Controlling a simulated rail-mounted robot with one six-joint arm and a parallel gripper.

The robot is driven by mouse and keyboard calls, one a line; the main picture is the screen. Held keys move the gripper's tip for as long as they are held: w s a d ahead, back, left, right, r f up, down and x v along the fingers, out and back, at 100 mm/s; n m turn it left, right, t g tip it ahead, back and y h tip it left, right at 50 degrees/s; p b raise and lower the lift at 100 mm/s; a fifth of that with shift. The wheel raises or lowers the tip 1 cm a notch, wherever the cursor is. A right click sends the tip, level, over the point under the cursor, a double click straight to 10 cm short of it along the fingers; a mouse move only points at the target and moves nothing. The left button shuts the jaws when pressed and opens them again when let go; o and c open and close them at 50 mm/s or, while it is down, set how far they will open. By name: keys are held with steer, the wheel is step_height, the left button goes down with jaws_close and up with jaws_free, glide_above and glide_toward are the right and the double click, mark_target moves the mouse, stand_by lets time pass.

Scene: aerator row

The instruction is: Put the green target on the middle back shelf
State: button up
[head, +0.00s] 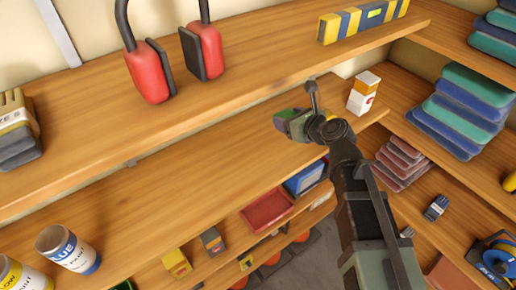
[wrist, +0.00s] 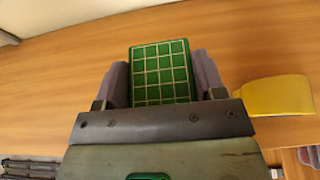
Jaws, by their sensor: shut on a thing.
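The green target (wrist: 160,72) is a green block with a pale grid on its face. My gripper (wrist: 160,82) is shut on it, with one finger on each side in the wrist view. In the head view the target (head: 290,118) shows small at the end of my arm, partly hidden by my gripper (head: 299,124). It appears in front of the middle back shelf (head: 160,205), towards that shelf's right part. The wrist view shows wooden shelf surface behind the target; I cannot tell whether they touch.
A white and orange box (head: 363,92) stands on the right, near the middle shelf's end. The upper shelf (head: 90,120) overhangs, with red ear defenders (head: 150,75) on it. Cans (head: 68,248) stand at the left. The middle shelf's centre is bare.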

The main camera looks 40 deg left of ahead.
mark_target(287, 144)
step_height(287, 144, down, 8)
steer(key=b, duration=0.6)
steer(key=shift+f, duration=0.1)
steer(key=shift+r, duration=0.3)
steer(key=shift+f, duration=0.2)
steer(key=o, duration=1)
steer(key=shift+o, duration=0.2)
steer(key=shift+r+p, duration=0.35)
steer(key=p+v, duration=0.4)
steer(key=v, duration=0.7)
steer(key=shift+d, duration=0.4)
